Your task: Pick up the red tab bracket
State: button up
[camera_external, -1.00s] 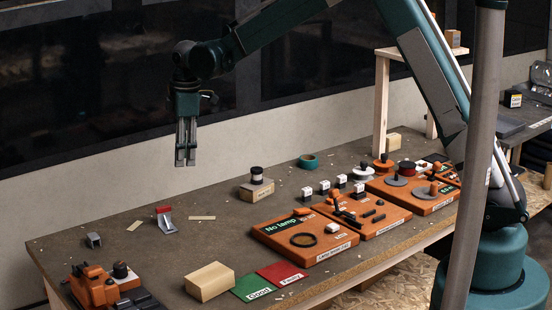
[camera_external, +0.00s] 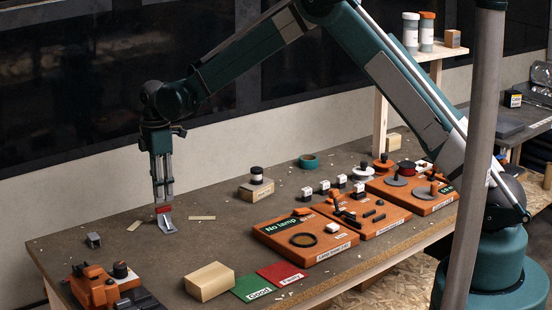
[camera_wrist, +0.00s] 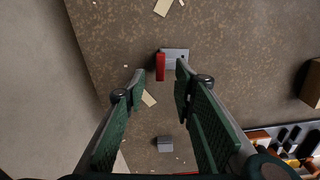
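The red tab bracket (camera_external: 166,222) is a small grey metal piece with a red tab on top. It stands on the brown table below my gripper (camera_external: 162,196). In the wrist view the bracket (camera_wrist: 174,58) has its red tab between the tips of my gripper (camera_wrist: 160,75), with a gap on each side. The gripper is open and empty, with its fingers pointing down. The fingertips are at or just above the tab; I cannot tell the exact height.
A plain grey bracket (camera_external: 94,240) stands to the left. Pale strips (camera_external: 202,218) lie near the red tab bracket. The table around the bracket is mostly clear.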

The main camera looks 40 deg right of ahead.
aim_at(162, 213)
jog(key=shift+f, duration=0.1)
jog(key=shift+f, duration=1.2)
jog(key=shift+f, duration=0.1)
jog(key=shift+a+f, duration=0.1)
jog(key=shift+f, duration=2.4)
jog(key=shift+c, duration=0.5)
grip_shut()
